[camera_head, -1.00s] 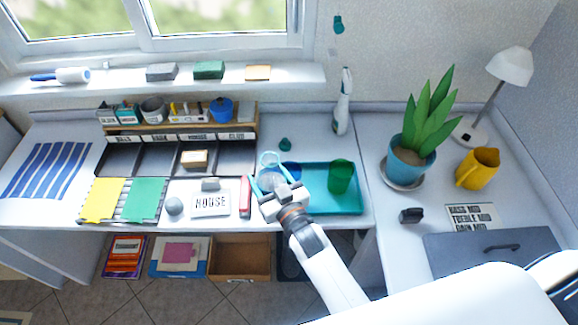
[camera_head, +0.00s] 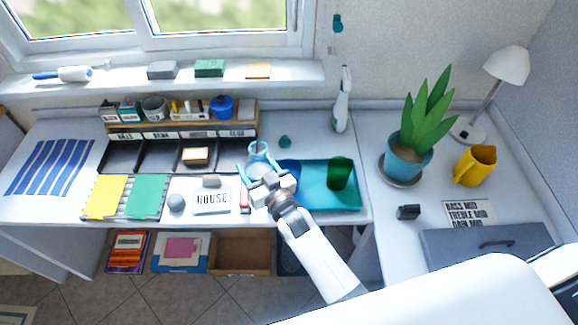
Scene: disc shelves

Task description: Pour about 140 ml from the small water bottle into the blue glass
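The small water bottle (camera_head: 258,152), clear with a pale blue rim, shows between the teal fingers of my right gripper (camera_head: 259,168). The gripper appears shut on it, just left of the teal tray. The bottle's lower part is hidden by the gripper, and its tilt is hard to tell. The blue glass (camera_head: 291,168) stands at the left end of the teal tray (camera_head: 315,198), partly hidden behind the gripper. A green glass (camera_head: 339,173) stands on the tray's right side. My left gripper is not in view.
A spray bottle (camera_head: 342,102) stands behind the tray. A potted plant (camera_head: 407,160) and a yellow pitcher (camera_head: 474,166) stand at the right. The tray's middle is clear.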

